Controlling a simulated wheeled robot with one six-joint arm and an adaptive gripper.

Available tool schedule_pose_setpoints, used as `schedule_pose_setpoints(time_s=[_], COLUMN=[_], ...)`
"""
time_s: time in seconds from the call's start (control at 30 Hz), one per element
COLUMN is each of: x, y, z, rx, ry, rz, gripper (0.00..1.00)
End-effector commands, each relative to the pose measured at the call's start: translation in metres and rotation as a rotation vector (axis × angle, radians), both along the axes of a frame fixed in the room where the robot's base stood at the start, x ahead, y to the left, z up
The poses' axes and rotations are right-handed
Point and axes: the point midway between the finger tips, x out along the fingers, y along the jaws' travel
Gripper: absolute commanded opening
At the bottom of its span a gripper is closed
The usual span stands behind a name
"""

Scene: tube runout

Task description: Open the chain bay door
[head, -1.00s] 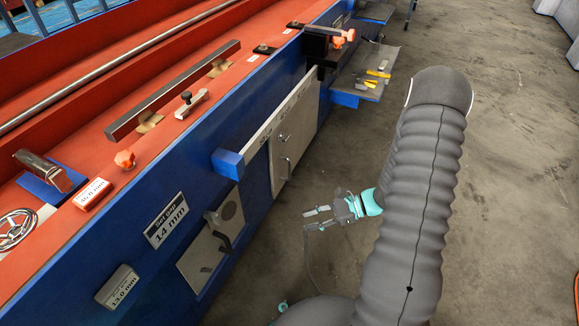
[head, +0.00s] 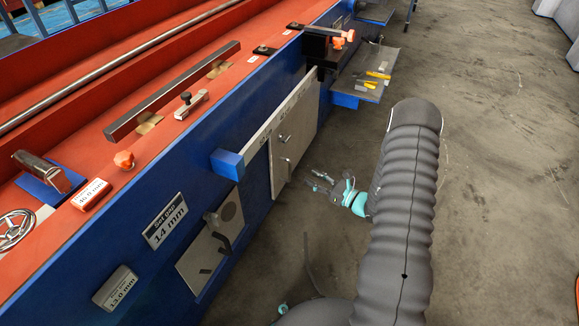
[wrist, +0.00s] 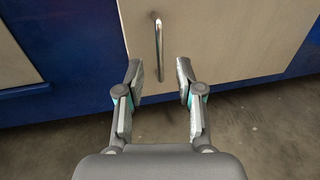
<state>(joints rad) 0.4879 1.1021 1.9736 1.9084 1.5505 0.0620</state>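The pale door panel (head: 301,133) is set in the blue side of the machine and looks shut. Its upright metal bar handle (wrist: 158,47) stands in front of my gripper in the wrist view. My gripper (wrist: 158,72) is open, with one finger on each side of the handle's line. The fingertips are just below the handle's middle in the picture, and nothing is held. Whether they reach around the handle in depth, I cannot tell. In the head view my gripper (head: 318,182) is small, low and close to the door's lower right part.
A blue block and pale rail (head: 228,164) jut out along the door's top. A second panel with a dark lever (head: 215,240) is nearer, at left. A shelf with yellow-handled tools (head: 368,83) projects beyond the door. The concrete floor at right is clear.

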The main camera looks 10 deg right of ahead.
Motion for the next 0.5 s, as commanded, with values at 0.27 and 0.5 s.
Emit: schedule_pose_setpoints(time_s=[0.27, 0.5], x=[0.038, 0.065], y=[0.038, 0.061], z=[0.0, -0.001], rx=[-0.001, -0.001], ry=[-0.001, 0.0], rz=[0.005, 0.003], gripper=[0.36, 0.36])
